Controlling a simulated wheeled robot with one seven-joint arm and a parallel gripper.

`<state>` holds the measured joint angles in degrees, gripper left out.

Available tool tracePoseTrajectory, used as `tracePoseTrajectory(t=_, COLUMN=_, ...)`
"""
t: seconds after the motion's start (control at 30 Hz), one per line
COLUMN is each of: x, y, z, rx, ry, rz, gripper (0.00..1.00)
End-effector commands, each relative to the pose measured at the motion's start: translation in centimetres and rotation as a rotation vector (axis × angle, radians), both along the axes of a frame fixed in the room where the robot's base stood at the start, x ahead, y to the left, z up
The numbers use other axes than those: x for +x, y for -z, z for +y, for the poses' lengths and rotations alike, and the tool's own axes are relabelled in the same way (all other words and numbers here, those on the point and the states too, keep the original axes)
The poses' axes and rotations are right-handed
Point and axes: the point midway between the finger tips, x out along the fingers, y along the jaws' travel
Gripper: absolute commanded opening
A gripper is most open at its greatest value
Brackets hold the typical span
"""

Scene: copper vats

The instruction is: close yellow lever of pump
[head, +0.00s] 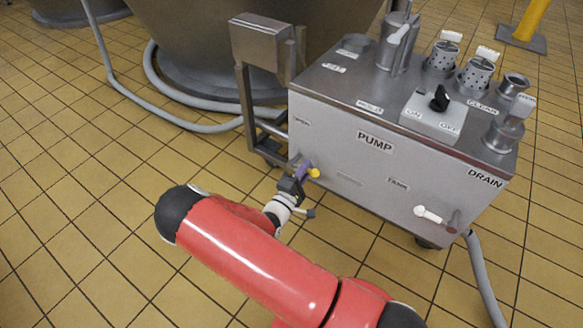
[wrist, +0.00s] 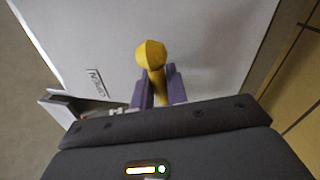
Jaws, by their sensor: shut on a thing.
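The pump (head: 385,165) is a grey metal box on a wheeled frame, with "PUMP" written on its front. Its yellow lever (head: 314,173) sticks out low on the left of the front face. In the wrist view the yellow lever (wrist: 152,58) stands between two purple fingers, its rounded knob showing beyond them. My gripper (head: 302,171) is at the pump's front face, shut on the lever. In the wrist view my gripper (wrist: 157,88) hides the lever's lower part and pivot.
A white-handled lever (head: 428,214) sits at the lower right of the pump front, near a grey drain hose (head: 480,265). A black ON/OFF switch (head: 439,98) and metal canisters (head: 476,73) are on top. A large vat (head: 240,40) stands behind. Tiled floor at left is clear.

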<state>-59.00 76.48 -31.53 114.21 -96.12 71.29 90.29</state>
Motion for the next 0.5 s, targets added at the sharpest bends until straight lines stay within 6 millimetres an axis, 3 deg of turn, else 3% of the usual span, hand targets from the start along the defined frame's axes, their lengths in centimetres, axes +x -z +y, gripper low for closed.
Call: tracePoseTrajectory(t=0.5, x=-0.02, y=1.13, z=-1.16, rx=0.148, ry=-0.005, rz=-0.111, gripper=0.00)
